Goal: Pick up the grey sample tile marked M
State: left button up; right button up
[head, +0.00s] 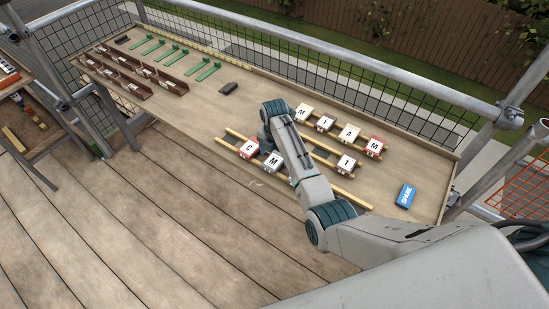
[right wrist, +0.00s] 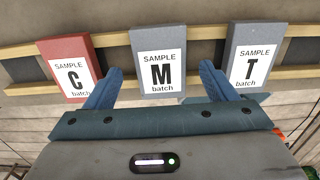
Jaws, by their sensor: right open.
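The grey sample tile marked M (right wrist: 159,52) lies on wooden battens between a red C tile (right wrist: 70,62) and a grey T tile (right wrist: 252,55) in the right wrist view. In the head view the grey M tile (head: 273,163) shows just beside my right arm. My right gripper (right wrist: 160,72) is open and empty. Its two blue fingers point at the near side of the M tile, one towards each side of it, left and right. In the head view my own forearm mostly hides this gripper (head: 267,143). My left gripper is in neither view.
A back row of lettered tiles, including a cream M tile (head: 304,113), lies on battens behind. A blue SPARE block (head: 405,195) is at the right. Brown channels (head: 125,75) and green brackets (head: 172,52) lie far left.

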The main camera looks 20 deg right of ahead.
jog(key=shift+f, duration=0.5)
jog(key=shift+s+f, duration=0.1)
jog(key=shift+f, duration=0.25)
jog(key=shift+c, duration=0.2)
jog(key=c, duration=1.1)
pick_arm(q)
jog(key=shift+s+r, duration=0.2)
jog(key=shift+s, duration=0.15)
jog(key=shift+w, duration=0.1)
